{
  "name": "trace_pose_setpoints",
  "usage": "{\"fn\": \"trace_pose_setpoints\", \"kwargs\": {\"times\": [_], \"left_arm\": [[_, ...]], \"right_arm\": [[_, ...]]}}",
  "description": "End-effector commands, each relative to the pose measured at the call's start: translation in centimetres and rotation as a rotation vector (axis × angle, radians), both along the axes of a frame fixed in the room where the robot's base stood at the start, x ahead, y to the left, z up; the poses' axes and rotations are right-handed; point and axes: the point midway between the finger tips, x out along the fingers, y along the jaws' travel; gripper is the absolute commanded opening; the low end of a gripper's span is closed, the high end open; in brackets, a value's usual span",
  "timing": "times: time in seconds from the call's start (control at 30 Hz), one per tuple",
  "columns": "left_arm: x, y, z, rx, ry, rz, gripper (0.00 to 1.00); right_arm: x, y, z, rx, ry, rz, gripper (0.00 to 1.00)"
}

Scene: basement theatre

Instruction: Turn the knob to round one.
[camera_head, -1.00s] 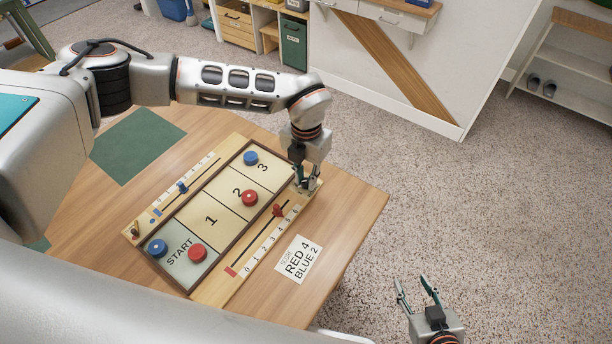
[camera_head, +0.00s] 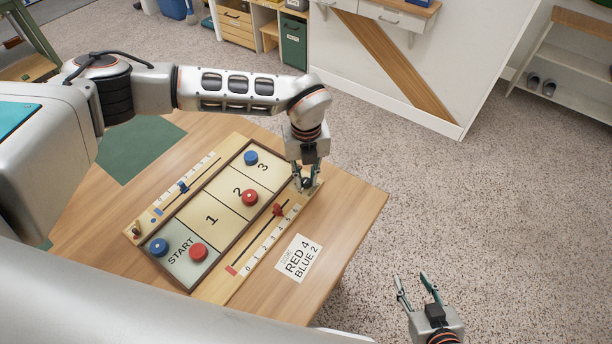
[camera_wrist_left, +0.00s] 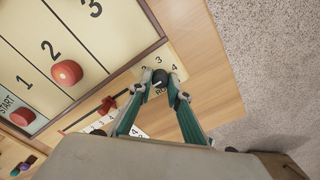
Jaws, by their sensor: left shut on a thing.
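A small black round knob (camera_wrist_left: 160,77) sits on a pale corner panel of the game board, with numerals 2, 3 and 4 printed around its far side. Part of a label starting "RO" shows beside it. My left gripper (camera_wrist_left: 161,83) is shut on the knob, one green-padded finger on each side. Which numeral the knob points to is too small to tell. In the head view the knob (camera_head: 307,184) is partly hidden by the left fingers (camera_head: 306,186). My right gripper (camera_head: 418,280) is open and empty, off the table's front right side.
The board (camera_head: 212,209) has START, 1, 2 and 3 zones with red and blue pucks. A red slider (camera_head: 278,209) and a blue slider (camera_head: 183,187) flank it. A score card (camera_head: 298,259) reads RED 4, BLUE 2. The table's right corner is clear.

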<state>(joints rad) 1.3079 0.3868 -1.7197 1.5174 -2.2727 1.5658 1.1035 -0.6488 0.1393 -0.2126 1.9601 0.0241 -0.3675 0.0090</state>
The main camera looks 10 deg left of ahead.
Motion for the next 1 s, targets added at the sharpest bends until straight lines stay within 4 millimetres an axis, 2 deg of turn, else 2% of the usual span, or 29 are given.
{"fn": "trace_pose_setpoints", "kwargs": {"times": [0.53,0.57,0.6,0.63,1.0], "left_arm": [[0.15,0.01,0.14,-0.001,-0.004,0.029,0.0],[0.15,0.01,0.14,-0.001,-0.004,0.029,0.2],[0.14,0.0,0.14,-0.001,-0.004,0.028,0.3],[0.13,0.01,0.13,-0.001,-0.003,0.028,0.34],[0.06,0.0,0.25,-0.001,-0.001,0.027,0.34]], "right_arm": [[0.01,-0.01,0.02,0.0,0.0,0.0,0.4],[0.01,0.0,0.03,0.0,0.0,0.0,0.4],[0.02,-0.01,0.05,0.0,0.0,0.0,0.4],[0.03,0.0,0.07,0.0,-0.001,0.0,0.4],[0.07,-0.18,0.13,-0.005,-0.002,0.001,0.4]]}}
